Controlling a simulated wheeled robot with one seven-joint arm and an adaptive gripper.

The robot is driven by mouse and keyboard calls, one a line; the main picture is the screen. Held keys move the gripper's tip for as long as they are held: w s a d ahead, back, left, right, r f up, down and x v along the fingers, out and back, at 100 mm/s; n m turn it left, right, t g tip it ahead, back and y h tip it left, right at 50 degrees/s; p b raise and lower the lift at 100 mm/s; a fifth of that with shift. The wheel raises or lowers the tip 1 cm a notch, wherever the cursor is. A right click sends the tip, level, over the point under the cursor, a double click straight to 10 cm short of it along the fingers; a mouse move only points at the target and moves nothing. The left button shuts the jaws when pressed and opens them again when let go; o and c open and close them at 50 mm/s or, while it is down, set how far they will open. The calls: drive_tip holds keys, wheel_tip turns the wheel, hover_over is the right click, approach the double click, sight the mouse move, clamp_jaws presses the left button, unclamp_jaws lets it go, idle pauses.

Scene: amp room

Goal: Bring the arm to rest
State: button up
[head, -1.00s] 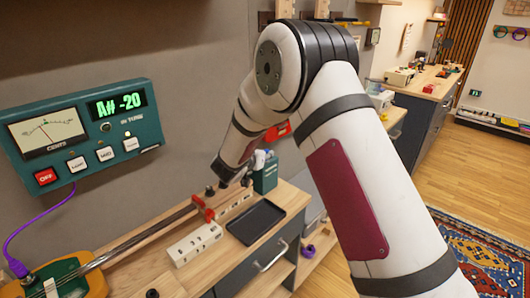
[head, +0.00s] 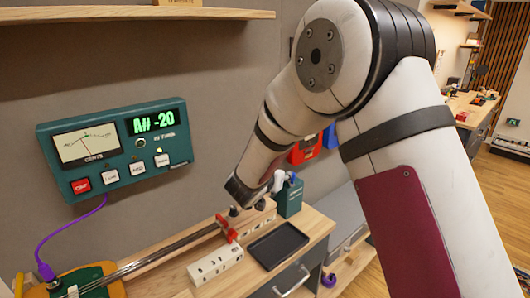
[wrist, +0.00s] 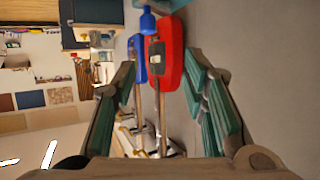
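My arm (head: 400,190) rises from the lower right of the head view, bends at a large white joint, and reaches down and left over the bench. My gripper (wrist: 168,95) shows in the wrist view with its green-padded fingers spread wide and nothing between the pads. Beyond the fingers, a red object (wrist: 171,55) and a blue object (wrist: 140,60) show against the grey wall. In the head view I cannot make out my gripper's fingers clearly.
A green tuner box (head: 118,150) is on the wall at left, with a purple cable (head: 70,232). The wooden bench (head: 318,226) holds a black tray (head: 278,246), a white numbered block (head: 216,264) and a green container (head: 289,198). A wall shelf (head: 130,15) runs above.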

drive_tip(key=s+a+r+n+y, duration=0.1)
drive_tip(key=s+r+y, duration=0.15)
drive_tip(key=r, duration=0.35)
drive_tip(key=s+a+r+n+y, duration=0.1)
drive_tip(key=s+r+n+y, duration=0.15)
drive_tip(key=r, duration=0.35)
drive_tip(key=s+d+r+n+g+y, duration=0.1)
drive_tip(key=s+r+y, duration=0.25)
drive_tip(key=s, duration=0.45)
drive_tip(key=s+d+f+g+h, duration=0.1)
drive_tip(key=s+d+g, duration=0.1)
drive_tip(key=s, duration=0.7)
drive_tip(key=s+d+g+h, duration=0.1)
drive_tip(key=s+d, duration=0.4)
drive_tip(key=s, duration=0.5)
drive_tip(key=s+d+f+n+g+h, duration=0.1)
drive_tip(key=s+d+g, duration=0.2)
drive_tip(key=s, duration=0.7)
drive_tip(key=shift+d+f, duration=0.3)
drive_tip(key=shift+d, duration=0.45)
